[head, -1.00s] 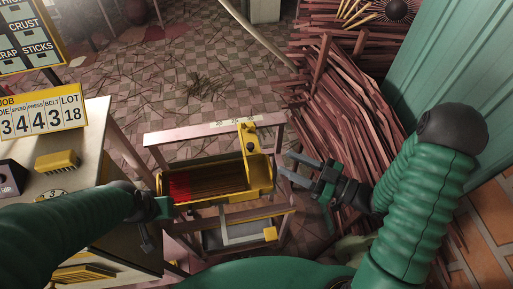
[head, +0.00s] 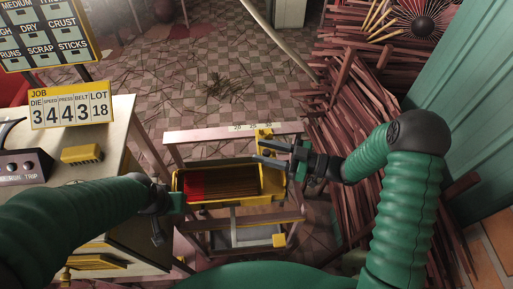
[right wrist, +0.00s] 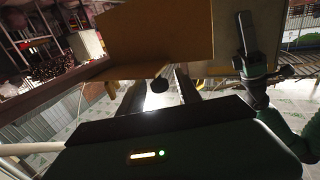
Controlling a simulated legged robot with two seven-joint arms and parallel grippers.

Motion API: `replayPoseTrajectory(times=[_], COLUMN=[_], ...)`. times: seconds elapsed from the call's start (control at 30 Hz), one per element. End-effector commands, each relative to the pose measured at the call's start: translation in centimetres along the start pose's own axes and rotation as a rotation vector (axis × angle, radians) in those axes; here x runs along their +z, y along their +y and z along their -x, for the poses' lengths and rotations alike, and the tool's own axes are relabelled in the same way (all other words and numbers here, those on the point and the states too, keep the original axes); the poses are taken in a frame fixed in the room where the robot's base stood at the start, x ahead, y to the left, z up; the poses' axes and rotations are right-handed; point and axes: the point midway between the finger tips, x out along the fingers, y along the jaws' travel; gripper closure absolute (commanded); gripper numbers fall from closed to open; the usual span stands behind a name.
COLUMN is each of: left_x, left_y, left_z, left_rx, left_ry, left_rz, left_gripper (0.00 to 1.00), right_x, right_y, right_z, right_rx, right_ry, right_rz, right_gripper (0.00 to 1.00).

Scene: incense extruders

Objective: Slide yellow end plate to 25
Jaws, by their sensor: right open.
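The yellow end plate (head: 265,137) stands at the right end of the frame, just below a white number scale (head: 254,127). The exact scale reading is too small to tell.
The tray holds red and brown sticks (head: 228,182). A bench with a yellow block (head: 82,153) and a job sign (head: 70,106) stands at the left. Piled reddish sticks (head: 345,125) lie at the right, beside a teal wall (head: 469,110). Tiled floor lies behind.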

Motion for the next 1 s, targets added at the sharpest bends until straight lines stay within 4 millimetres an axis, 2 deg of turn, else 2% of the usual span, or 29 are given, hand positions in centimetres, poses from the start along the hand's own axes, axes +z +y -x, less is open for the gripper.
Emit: replayPoseTrajectory(times=[0.1, 0.2, 0.47, 0.77, 1.0], left_x=[0.0, 0.0, 0.0, 0.0, 0.0], left_y=[0.0, 0.0, 0.0, 0.0, 0.0], left_z=[0.0, 0.0, 0.0, 0.0, 0.0], left_rx=[0.000, 0.000, 0.000, 0.000, 0.000], left_ry=[0.000, 0.000, 0.000, 0.000, 0.000], left_rz=[0.000, 0.000, 0.000, 0.000, 0.000], left_gripper=[0.53, 0.53, 0.53, 0.53, 0.53], right_x=[0.0, 0.0, 0.0, 0.0, 0.0], right_y=[0.0, 0.0, 0.0, 0.1, 0.1], right_z=[-1.8, -2.5, -2.7, -2.7, -2.6], right_rx=[-0.002, 0.000, 0.001, 0.002, 0.002], right_ry=[0.000, 0.000, -0.001, 0.000, 0.000], right_rz=[0.000, 0.000, 0.001, 0.001, 0.002], right_gripper=[0.59, 0.59, 0.59, 0.98, 1.00])
